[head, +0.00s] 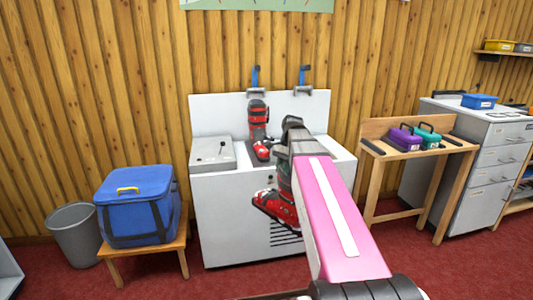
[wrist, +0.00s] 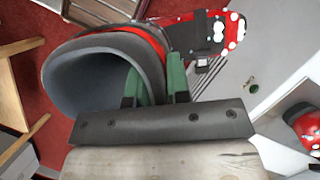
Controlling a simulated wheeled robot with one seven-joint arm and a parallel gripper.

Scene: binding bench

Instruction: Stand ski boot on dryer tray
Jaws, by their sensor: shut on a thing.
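My gripper (wrist: 154,84) is shut on the cuff wall of a red and grey ski boot (wrist: 145,40), one green finger inside the open cuff and one outside. In the head view this held boot (head: 274,208) hangs in front of the white cabinet, below its top, toe to the left; my arm hides part of it. A matching red and black boot (head: 258,122) stands on the cabinet top. Part of that boot shows in the wrist view (wrist: 303,128).
The white cabinet (head: 215,215) has a back panel with two blue-handled clamps (head: 255,76) and a grey box (head: 212,152) on its left. A blue bag (head: 138,205) on a stool and a grey bin (head: 75,232) stand left. A wooden bench (head: 440,160) stands right.

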